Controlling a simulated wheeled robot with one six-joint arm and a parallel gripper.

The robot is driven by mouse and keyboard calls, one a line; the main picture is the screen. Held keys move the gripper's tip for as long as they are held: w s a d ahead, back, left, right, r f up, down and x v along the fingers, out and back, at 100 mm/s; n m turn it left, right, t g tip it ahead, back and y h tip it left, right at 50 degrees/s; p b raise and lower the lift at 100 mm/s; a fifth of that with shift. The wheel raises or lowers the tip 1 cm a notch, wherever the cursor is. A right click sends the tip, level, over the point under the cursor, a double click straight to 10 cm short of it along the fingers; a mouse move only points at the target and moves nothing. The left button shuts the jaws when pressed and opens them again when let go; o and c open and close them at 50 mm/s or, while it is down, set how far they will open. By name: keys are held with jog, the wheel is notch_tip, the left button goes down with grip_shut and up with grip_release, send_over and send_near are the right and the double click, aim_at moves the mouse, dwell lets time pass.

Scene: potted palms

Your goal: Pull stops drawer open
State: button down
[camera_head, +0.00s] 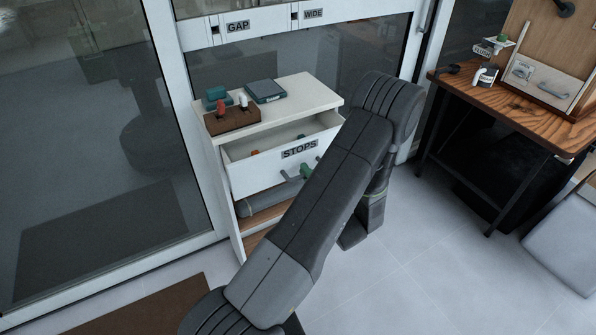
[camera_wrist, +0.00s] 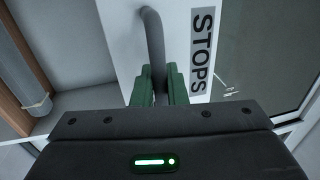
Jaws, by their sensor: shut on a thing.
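The stops drawer (camera_head: 262,173) is a white drawer with a STOPS label in a small white cabinet (camera_head: 318,92). It stands partly open, and a few small things, one of them orange, show inside. My gripper (camera_head: 306,171) is at the drawer front, mostly hidden behind my arm in the head view. In the wrist view the green fingers of my gripper (camera_wrist: 160,88) are shut on the grey bar handle (camera_wrist: 153,40), beside the STOPS label (camera_wrist: 202,50).
On the cabinet top are a brown block (camera_head: 232,121) with red and white pegs, a teal item (camera_head: 214,95) and a dark box (camera_head: 265,91). A wooden workbench (camera_head: 490,105) stands at the right. Glass panels stand behind the cabinet. Tiled floor is clear at lower right.

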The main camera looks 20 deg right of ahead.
jog(key=v, duration=0.1)
jog(key=b+v, duration=0.1)
jog(key=v, duration=0.1)
jog(key=r+v, duration=0.1)
jog(key=v, duration=0.1)
jog(key=shift+s+b, duration=0.2)
jog(key=shift+b, duration=0.15)
jog(key=c, duration=1.5)
grip_release()
jog(key=shift+c, duration=0.2)
jog(key=shift+d, duration=0.1)
jog(key=a+b+v, duration=0.1)
jog(key=b+v, duration=0.1)
jog(key=v, duration=1.1)
jog(key=shift+s+d, duration=0.4)
jog(key=shift+d, duration=0.15)
jog(key=p+x, duration=0.2)
jog(key=x, duration=1.2)
